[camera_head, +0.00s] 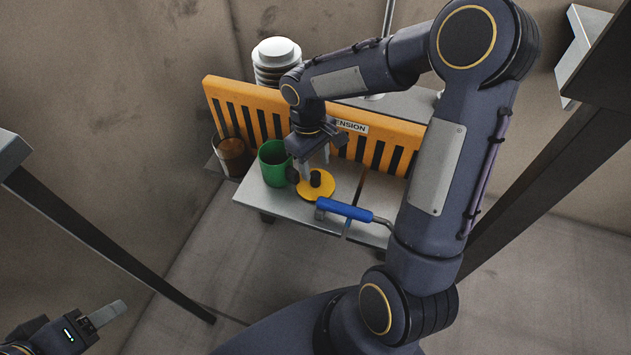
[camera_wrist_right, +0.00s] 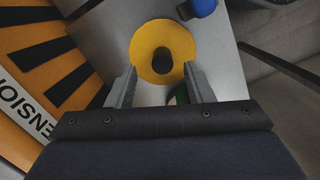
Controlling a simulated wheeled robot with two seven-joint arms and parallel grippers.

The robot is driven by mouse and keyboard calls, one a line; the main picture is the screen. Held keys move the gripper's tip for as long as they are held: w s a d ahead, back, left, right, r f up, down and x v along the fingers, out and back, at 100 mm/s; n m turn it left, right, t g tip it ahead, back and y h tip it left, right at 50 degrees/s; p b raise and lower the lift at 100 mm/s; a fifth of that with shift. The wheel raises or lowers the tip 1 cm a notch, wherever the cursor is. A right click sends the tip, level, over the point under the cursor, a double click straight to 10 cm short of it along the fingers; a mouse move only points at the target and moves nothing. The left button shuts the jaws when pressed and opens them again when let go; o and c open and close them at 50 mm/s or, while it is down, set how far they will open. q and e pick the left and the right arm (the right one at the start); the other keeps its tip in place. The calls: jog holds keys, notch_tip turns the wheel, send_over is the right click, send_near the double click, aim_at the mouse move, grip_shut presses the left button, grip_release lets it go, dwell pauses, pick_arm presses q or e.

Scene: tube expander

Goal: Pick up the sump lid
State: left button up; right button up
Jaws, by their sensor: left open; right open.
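The sump lid (camera_head: 316,186) is a yellow disc with a black knob in its middle. It lies on the grey table in the head view, and shows as a full disc in the right wrist view (camera_wrist_right: 143,62). My right gripper (camera_head: 317,162) is just above the lid, pointing down. In the right wrist view its open fingers (camera_wrist_right: 158,88) stand either side of the lid's near part, with nothing between them gripped. The knob lies a little ahead of the fingertips there. My left gripper (camera_head: 108,314) is open and empty, low at the left, far from the table.
A green cup (camera_head: 274,163) stands left of the lid. A blue-handled tool (camera_head: 345,209) lies to its right. An orange slatted panel (camera_head: 240,111) stands along the table's back. A brown container (camera_head: 232,157) is at the left end. The grey table (camera_head: 266,199) is bare at its front left.

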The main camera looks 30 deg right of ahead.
aim_at(315, 174)
jog(key=f, duration=0.1)
jog(key=f+b, duration=0.1)
jog(key=f, duration=0.2)
jog(key=shift+s+a+f, duration=0.1)
jog(key=shift+s+f, duration=0.15)
jog(key=shift+f, duration=0.05)
grip_shut()
